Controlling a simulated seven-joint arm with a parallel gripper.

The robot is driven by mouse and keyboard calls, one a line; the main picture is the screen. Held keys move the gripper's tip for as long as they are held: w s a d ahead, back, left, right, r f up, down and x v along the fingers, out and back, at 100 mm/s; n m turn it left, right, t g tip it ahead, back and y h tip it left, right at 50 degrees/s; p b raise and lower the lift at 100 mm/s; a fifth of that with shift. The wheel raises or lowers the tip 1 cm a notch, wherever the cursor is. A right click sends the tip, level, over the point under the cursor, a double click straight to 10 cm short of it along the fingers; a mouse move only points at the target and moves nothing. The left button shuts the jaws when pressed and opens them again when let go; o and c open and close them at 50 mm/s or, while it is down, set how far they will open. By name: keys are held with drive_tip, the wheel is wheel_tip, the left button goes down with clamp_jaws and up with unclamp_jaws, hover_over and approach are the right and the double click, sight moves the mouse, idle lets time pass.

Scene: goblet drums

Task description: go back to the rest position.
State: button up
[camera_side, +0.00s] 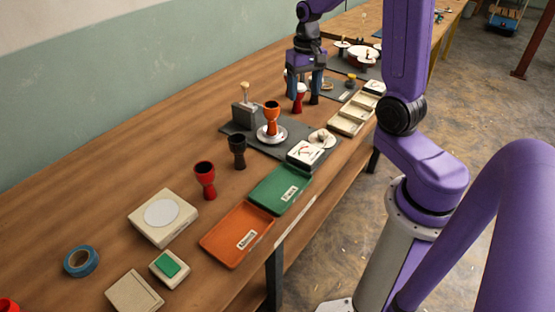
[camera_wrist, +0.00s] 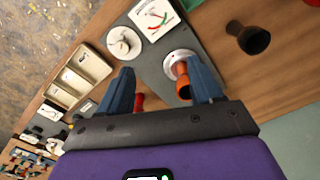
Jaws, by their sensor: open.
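My gripper (camera_side: 304,91) is open, with blue fingers pointing down over the far part of the bench; its fingers also show in the wrist view (camera_wrist: 163,78). Nothing is seen held. An orange goblet drum (camera_side: 271,116) stands upright on a round silver dish (camera_side: 262,136), nearer the side camera than my gripper. In the wrist view the orange drum (camera_wrist: 183,80) shows beside the right finger, partly hidden. A red drum (camera_side: 300,96) stands by the fingers in the side view; I cannot tell its exact distance. A black drum (camera_side: 238,150) and another red drum (camera_side: 205,180) stand nearer.
A grey holder (camera_side: 244,115) and a dial gauge (camera_side: 305,153) stand on the dark mat (camera_side: 281,150). Green (camera_side: 280,190) and orange (camera_side: 236,234) trays lie along the front edge. A beige compartment tray (camera_side: 347,121) is to the right. The bench behind the drums is clear.

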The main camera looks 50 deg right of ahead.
drive_tip(key=s+a+r+n, duration=0.1)
drive_tip(key=s+a+n, duration=0.3)
drive_tip(key=a, duration=0.5)
drive_tip(key=s+a+n, duration=0.5)
drive_tip(key=s+n, duration=0.2)
drive_tip(key=s, duration=0.2)
drive_tip(key=s+a+r+n, duration=0.1)
drive_tip(key=s+a+n, duration=0.4)
drive_tip(key=s+n, duration=0.2)
drive_tip(key=shift+s+a+r, duration=0.15)
drive_tip(key=shift+s+a, duration=0.05)
drive_tip(key=shift+s, duration=0.85)
